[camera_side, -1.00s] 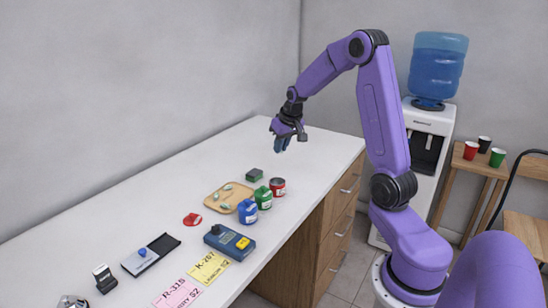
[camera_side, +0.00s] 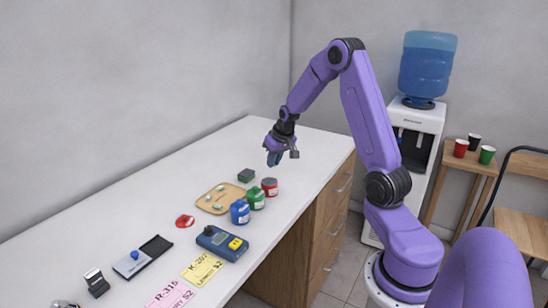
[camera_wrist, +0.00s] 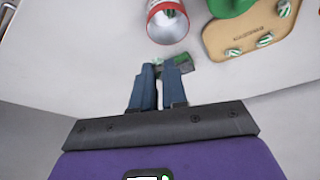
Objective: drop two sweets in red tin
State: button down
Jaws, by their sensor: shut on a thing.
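The red tin (camera_side: 269,188) stands at the right end of a row of tins. Its round open mouth shows in the wrist view, with the red tin (camera_wrist: 155,8) beyond my fingers. My gripper (camera_side: 273,160) is above and behind the red tin, apart from it. In the wrist view my gripper (camera_wrist: 160,70) is shut on a small greenish sweet, mostly hidden between the blue fingertips. A wooden tray (camera_side: 204,205) left of the tins bears a few striped green-and-white sweets (camera_wrist: 265,40).
A green tin (camera_side: 256,199) and a blue tin (camera_side: 239,212) stand beside the red tin. A dark green block (camera_side: 246,175) lies behind them. A blue device (camera_side: 215,240), red item (camera_side: 185,221) and labels lie nearer. The far counter is clear.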

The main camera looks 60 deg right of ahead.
jog(key=c, duration=1.1)
grip_release()
jog(key=shift+r, duration=0.15)
jog(key=v, duration=1.7)
